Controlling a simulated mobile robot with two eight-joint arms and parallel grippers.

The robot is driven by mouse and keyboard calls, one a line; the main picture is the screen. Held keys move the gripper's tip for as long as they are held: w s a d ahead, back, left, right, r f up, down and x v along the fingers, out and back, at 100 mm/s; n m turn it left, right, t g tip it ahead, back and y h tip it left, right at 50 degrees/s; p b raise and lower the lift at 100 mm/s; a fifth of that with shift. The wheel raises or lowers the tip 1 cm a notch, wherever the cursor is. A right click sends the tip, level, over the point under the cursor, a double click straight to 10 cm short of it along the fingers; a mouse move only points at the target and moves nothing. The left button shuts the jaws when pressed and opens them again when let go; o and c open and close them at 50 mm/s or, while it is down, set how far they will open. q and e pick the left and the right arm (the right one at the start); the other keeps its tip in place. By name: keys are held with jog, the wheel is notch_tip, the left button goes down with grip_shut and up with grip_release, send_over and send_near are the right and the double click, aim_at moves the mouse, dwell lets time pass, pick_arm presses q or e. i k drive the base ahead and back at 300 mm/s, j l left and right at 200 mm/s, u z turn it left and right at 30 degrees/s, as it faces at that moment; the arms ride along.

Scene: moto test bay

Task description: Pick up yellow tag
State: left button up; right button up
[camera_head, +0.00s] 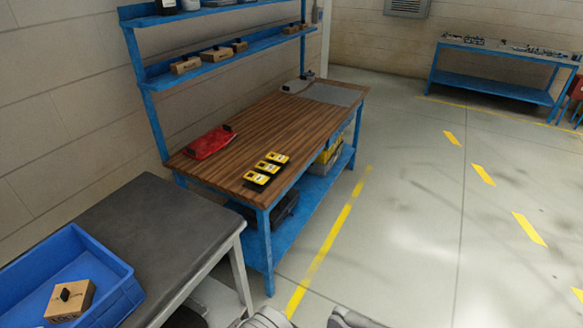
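Three yellow tags with black parts lie in a row near the front edge of the wooden-topped workbench (245,138). The far one (277,157), the middle one (267,167) and the near one (256,178) lie close together, apart from the other things on the top. No gripper can be made out in the head view. Only grey and white parts of my own body show at the bottom edge.
A grey mat (332,94) covers the bench's far end. A grey table (160,220) with a blue bin (118,272) holding a cardboard box (69,300) stands at near left. Floor at right is open.

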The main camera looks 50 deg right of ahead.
aim_at(270, 168)
jog(key=z, duration=1.6)
jog(key=i+u, duration=0.1)
jog(key=u, duration=0.65)
jog(key=i+l+u, duration=0.1)
jog(key=l+u, duration=0.2)
jog(key=i+l+u, duration=0.1)
jog(key=l+u, duration=0.45)
jog(key=i+l, duration=0.1)
jog(key=l, duration=0.4)
jog(key=i+l+u, duration=0.1)
jog(key=l, duration=0.4)
jog(key=i+l, duration=0.1)
jog(key=l, duration=0.35)
